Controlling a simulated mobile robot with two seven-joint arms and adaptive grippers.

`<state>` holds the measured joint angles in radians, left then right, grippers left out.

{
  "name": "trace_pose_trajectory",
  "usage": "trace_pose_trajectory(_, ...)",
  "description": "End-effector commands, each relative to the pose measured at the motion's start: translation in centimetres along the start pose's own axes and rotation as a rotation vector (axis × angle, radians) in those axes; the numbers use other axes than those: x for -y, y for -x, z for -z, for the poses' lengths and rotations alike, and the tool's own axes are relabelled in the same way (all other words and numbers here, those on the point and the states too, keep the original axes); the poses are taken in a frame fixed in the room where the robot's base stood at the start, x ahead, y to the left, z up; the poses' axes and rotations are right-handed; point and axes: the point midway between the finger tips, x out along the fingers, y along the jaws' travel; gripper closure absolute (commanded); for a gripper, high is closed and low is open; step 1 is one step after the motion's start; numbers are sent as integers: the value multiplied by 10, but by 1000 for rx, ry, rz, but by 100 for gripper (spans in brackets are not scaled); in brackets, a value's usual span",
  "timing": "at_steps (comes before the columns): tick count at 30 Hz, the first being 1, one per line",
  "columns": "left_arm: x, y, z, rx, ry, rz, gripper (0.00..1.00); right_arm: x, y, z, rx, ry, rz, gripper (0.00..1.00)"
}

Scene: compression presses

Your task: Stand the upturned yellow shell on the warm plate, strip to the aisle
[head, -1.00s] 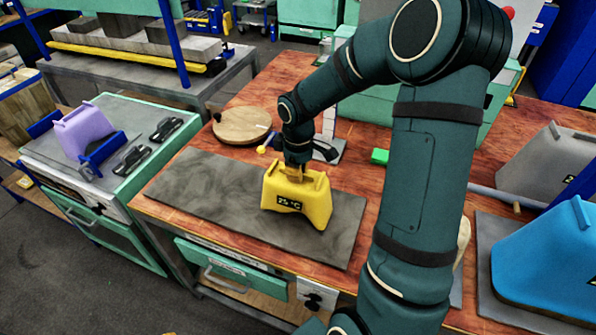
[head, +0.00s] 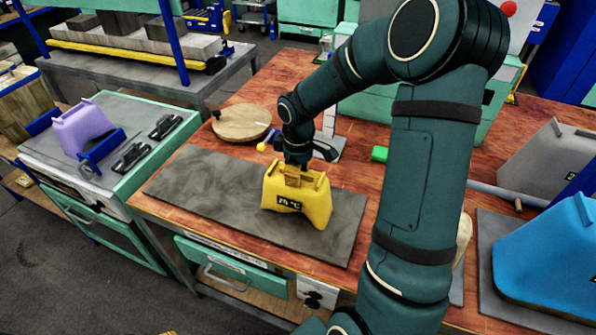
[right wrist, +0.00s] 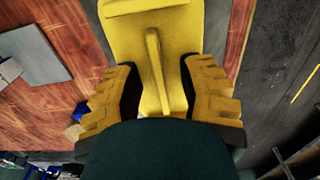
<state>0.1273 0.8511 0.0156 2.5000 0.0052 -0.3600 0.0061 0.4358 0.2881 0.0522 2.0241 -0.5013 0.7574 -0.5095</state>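The yellow shell (head: 313,203) stands on the grey plate (head: 205,190) on the wooden table, narrow end with its rib up. Its dark strip (head: 289,204) with a temperature reading faces the table's front edge. My right gripper (head: 293,172) is at the top of the shell. In the right wrist view its two yellow fingers (right wrist: 158,95) are spread on either side of the shell's thin rib (right wrist: 156,65), with gaps between. The shell's underside is hidden.
A blue shell (head: 545,260) and a grey shell (head: 545,165) stand at right. A lilac shell (head: 82,130) stands on the left bench. The plate's left half is clear.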

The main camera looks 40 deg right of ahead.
Motion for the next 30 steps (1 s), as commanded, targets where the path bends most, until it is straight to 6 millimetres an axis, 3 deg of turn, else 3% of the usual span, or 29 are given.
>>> trace_pose_trajectory(11, 0, 0, 0, 0, 0, 0, 53, 0, 5, 0, 0, 0, -1, 61)
trace_pose_trajectory(16, 0, 0, 0, 0, 0, 0, 53, 0, 28, 1, -4, -1, -4, 61)
trace_pose_trajectory(24, 0, 0, 0, 0, 0, 0, 53, -1, 84, 1, -3, 0, -3, 61)
trace_pose_trajectory(30, 0, 0, 0, 0, 0, 0, 53, 0, 111, 0, -2, 0, -1, 61)
